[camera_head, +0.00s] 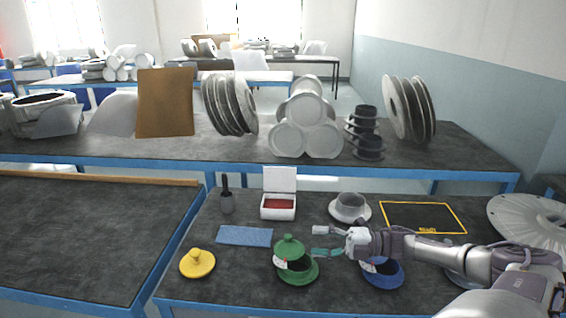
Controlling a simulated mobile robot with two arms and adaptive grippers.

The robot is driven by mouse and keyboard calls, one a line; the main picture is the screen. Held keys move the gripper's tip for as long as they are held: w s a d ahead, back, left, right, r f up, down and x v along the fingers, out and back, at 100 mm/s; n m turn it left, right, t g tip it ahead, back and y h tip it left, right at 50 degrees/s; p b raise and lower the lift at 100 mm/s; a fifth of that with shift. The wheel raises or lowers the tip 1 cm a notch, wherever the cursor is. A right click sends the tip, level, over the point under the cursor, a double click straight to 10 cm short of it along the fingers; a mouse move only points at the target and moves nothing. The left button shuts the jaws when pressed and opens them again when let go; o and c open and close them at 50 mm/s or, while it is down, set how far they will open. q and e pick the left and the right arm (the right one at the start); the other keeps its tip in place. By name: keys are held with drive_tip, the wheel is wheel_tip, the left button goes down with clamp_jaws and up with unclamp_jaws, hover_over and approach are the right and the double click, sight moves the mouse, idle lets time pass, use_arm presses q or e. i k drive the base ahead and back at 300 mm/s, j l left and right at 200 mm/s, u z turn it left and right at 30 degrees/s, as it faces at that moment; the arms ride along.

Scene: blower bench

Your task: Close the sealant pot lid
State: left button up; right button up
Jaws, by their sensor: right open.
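The sealant pot looks to be the white square box (278,213) at the back middle of the near bench, with dark red stuff inside. Its white lid (279,180) stands open, upright at the back edge. My right gripper (321,242) reaches in from the right, in front of and to the right of the pot. Its fingers are apart and empty, and it touches neither pot nor lid. My left gripper is out of view.
A green flanged part (297,270) and a blue one (383,274) are close to my right gripper. A grey flanged part (350,207) stands right of the pot, a dark-handled brush holder (227,202) left. A blue cloth (244,236) and yellow knobbed part (197,263) lie farther left.

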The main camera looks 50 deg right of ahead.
sight(276, 179)
drive_tip(key=i+l, duration=0.2)
drive_tip(key=l, duration=0.15)
drive_tip(key=i+l, duration=0.2)
drive_tip(key=l, duration=0.2)
drive_tip(key=i+l, duration=0.2)
drive_tip(key=l, duration=0.15)
drive_tip(key=i+l, duration=0.15)
drive_tip(key=l, duration=0.25)
